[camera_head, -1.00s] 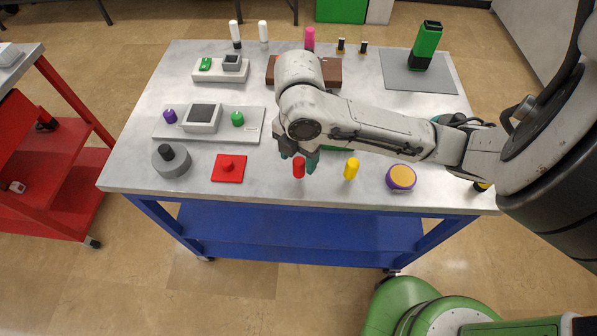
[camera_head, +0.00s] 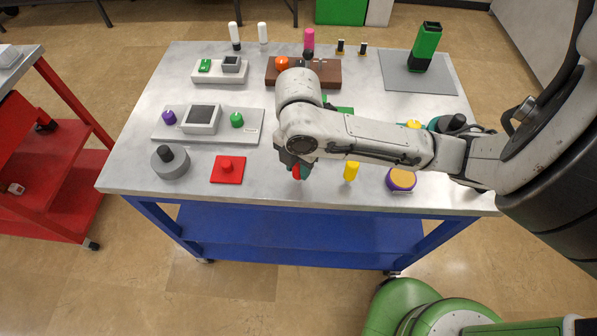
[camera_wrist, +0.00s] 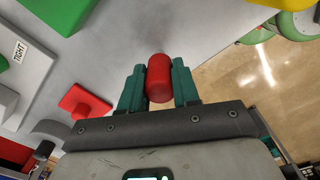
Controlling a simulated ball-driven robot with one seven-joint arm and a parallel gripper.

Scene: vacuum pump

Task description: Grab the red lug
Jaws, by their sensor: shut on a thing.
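The red lug (camera_wrist: 159,80) is a small red cylinder between the two green fingers of my gripper (camera_wrist: 158,88) in the wrist view. The fingers touch it on both sides. In the head view the red lug (camera_head: 296,171) shows partly below my gripper (camera_head: 297,170), close to the front edge of the table. My gripper is shut on it. Whether its bottom rests on the table is hidden.
A yellow lug (camera_head: 351,171) stands just right of my gripper. A red square plate with a knob (camera_head: 228,169) lies to the left. A purple and orange round part (camera_head: 401,179) sits further right. The table's front edge (camera_head: 300,206) is close.

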